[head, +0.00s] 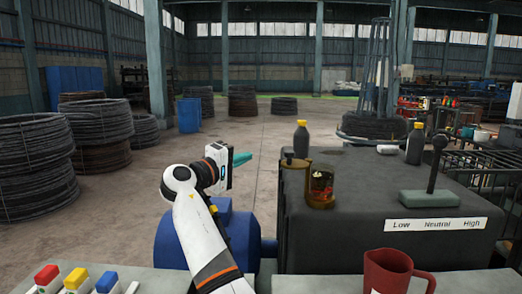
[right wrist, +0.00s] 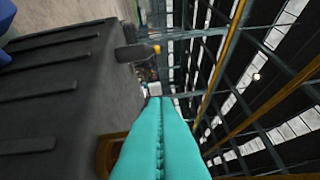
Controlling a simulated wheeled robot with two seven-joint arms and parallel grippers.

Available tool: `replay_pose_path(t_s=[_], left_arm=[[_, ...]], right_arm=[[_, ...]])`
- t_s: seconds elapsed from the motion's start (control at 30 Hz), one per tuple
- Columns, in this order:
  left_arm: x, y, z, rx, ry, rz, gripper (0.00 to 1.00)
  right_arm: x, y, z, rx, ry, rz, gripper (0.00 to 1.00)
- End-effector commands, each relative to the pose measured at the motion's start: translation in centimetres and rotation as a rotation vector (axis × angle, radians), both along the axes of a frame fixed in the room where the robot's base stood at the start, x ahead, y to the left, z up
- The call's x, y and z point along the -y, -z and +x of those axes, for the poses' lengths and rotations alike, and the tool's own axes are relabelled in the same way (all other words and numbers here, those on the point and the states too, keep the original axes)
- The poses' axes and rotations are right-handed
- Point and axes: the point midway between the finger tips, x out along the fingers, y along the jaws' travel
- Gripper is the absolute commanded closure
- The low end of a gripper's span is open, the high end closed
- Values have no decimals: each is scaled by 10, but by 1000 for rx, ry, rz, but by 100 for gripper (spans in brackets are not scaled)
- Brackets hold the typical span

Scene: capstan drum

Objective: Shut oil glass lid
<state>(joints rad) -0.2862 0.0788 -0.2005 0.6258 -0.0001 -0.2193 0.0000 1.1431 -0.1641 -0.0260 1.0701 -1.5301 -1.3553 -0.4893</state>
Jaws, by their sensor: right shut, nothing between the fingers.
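The oil glass (head: 320,185) is a clear amber cup with reddish-brown contents, on the front left part of the dark machine housing. A brass-coloured piece (head: 294,163) stands behind and left of it; I cannot tell whether this is its lid. My right gripper (head: 244,158) has teal fingers, shut and empty, left of the glass and apart from it in the head view. In the right wrist view the shut fingers (right wrist: 158,100) partly cover a brown rounded part (right wrist: 106,152) at the housing's edge. My left gripper is not in view.
The dark housing (head: 400,235) carries a yellow-capped bottle (head: 301,140), another such bottle (head: 416,145) and a shift lever (head: 433,170). A red mug (head: 392,272) stands in front. Coloured buttons (head: 76,279) sit at lower left. A blue rounded part (head: 235,238) lies left of the housing.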

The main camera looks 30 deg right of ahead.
Motion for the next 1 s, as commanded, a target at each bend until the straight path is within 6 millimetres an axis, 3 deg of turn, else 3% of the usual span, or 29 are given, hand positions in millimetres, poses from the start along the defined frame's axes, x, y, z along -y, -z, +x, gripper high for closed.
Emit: replay_pose_path(t_s=[0.17, 0.43, 0.67, 0.8, 1.0], left_arm=[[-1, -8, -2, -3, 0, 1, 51], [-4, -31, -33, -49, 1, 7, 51], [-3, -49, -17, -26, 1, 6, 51], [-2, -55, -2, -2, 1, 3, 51], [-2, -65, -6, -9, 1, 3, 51]], right_arm=[[12, -6, 4, -1, 6, -4, 100], [60, -10, 21, -4, 7, -4, 100], [97, -11, 35, -2, 4, -2, 100], [93, -6, 21, 1, 1, 0, 100], [94, -4, 4, -1, 2, -1, 100]])
